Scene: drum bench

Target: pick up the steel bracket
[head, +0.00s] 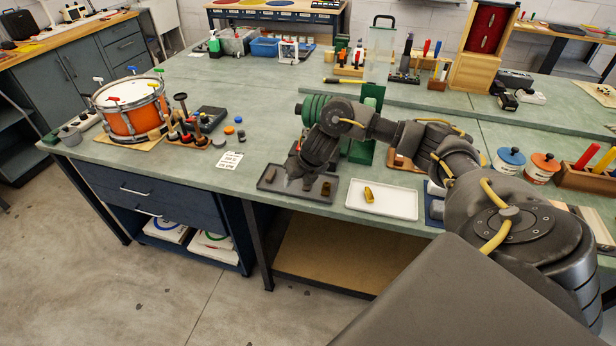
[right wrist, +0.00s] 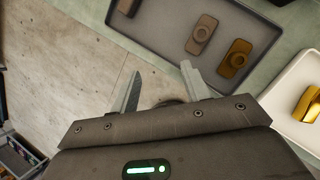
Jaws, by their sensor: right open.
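A dark grey tray (head: 287,190) lies at the front edge of the bench and also shows in the right wrist view (right wrist: 165,30). In the wrist view it holds a dull brown-grey bracket-like part (right wrist: 202,35), a yellower brass-coloured one (right wrist: 235,58) and a part cut by the top edge (right wrist: 128,6). I cannot tell for sure which is the steel bracket. My right gripper (head: 293,180) hangs over the tray in the head view; in the wrist view its fingers (right wrist: 160,82) are apart with nothing between them. My left gripper is not in view.
A white tray (head: 398,207) with a brass-coloured part (head: 369,195) lies right of the dark tray. A green-framed device (head: 370,105) stands behind my right arm. A printed card (head: 229,160) and an orange drum (head: 130,108) are to the left.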

